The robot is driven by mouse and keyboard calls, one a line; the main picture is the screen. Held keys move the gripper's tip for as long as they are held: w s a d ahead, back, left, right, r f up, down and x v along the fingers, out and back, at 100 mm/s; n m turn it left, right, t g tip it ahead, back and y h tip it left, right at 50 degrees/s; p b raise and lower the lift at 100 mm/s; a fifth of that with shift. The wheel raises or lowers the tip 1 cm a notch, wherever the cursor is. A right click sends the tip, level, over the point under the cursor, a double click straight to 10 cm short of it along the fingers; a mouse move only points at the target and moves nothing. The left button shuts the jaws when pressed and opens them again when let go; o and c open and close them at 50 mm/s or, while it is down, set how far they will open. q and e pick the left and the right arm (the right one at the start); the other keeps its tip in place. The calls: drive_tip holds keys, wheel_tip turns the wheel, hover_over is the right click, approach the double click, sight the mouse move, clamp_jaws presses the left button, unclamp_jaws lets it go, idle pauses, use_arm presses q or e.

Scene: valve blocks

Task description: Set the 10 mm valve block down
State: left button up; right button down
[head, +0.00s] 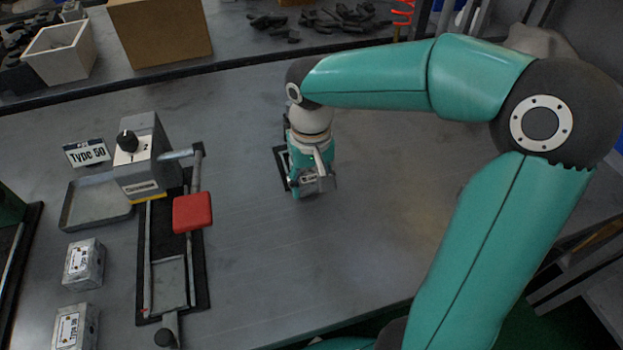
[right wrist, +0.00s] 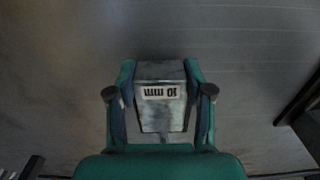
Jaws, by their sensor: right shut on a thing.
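The 10 mm valve block (right wrist: 161,93) is a grey metal block with a white "10 mm" label. In the right wrist view it sits between both fingers of my right gripper (head: 312,177), which is shut on it. In the head view the block (head: 309,186) shows small and partly covered by the fingers, low over or on the grey table (head: 370,240). I cannot tell whether it touches the surface. A dark-edged pad (head: 282,168) shows beside and behind the gripper, partly hidden by it. My left gripper is not in view.
At left stands a grey fixture (head: 143,160) with a black knob, rails and a red pad (head: 192,212). Near it are a "Type 50" sign (head: 87,152), a shallow tray (head: 92,203) and labelled blocks (head: 84,263). The table between fixture and gripper is clear.

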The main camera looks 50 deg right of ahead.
drive_tip(key=shift+s+f, duration=0.1)
drive_tip(key=shift+f, duration=0.1)
idle(0.5)
drive_tip(key=shift+c, duration=1.8)
unclamp_jaws()
wheel_tip(320, 180, up, 11)
drive_tip(key=shift+f, duration=0.1)
drive_tip(key=shift+r, duration=0.55)
